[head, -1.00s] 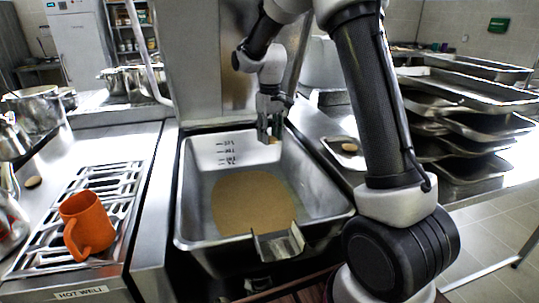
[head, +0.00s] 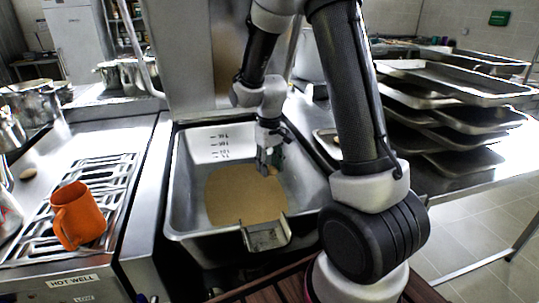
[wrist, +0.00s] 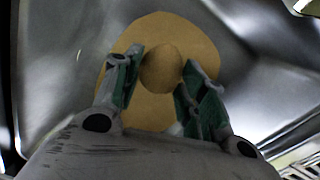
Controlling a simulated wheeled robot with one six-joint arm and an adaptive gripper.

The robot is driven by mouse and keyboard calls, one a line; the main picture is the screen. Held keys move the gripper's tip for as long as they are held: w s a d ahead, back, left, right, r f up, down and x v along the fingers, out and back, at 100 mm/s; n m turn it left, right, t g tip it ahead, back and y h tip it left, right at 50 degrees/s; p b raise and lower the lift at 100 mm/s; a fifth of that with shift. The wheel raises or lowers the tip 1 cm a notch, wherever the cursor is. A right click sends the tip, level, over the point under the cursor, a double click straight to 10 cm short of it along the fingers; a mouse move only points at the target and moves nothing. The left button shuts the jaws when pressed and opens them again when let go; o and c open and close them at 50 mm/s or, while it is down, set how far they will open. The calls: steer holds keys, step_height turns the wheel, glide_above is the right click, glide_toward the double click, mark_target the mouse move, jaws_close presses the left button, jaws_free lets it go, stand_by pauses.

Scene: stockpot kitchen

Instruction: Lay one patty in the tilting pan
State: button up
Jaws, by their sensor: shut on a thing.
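The tilting pan (head: 180,185) is a deep rectangular steel pan with a pouring lip at its front and volume marks on its back wall. A flat tan layer (head: 235,205) covers the middle of its floor. My gripper (head: 268,168) is inside the pan's outline, toward the back right, pointing down. In the wrist view my gripper (wrist: 160,85) is shut on a small round tan patty (wrist: 161,70), held between the green-lined fingers, with the tan layer (wrist: 115,75) behind it. I cannot tell whether the patty touches the layer.
An orange mug (head: 80,215) stands on the slotted hot well at left, with a small tan round (head: 28,174) on the counter behind it. Stacked steel trays (head: 450,110) crowd the right. A shallow tray (head: 326,140) sits just right of the pan, partly behind my arm.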

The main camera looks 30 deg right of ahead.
step_height(320, 180, down, 18)
steer(key=shift+f, duration=0.15)
stand_by(0.7)
steer(key=o, duration=1.1)
step_height(320, 180, up, 12)
stand_by(0.3)
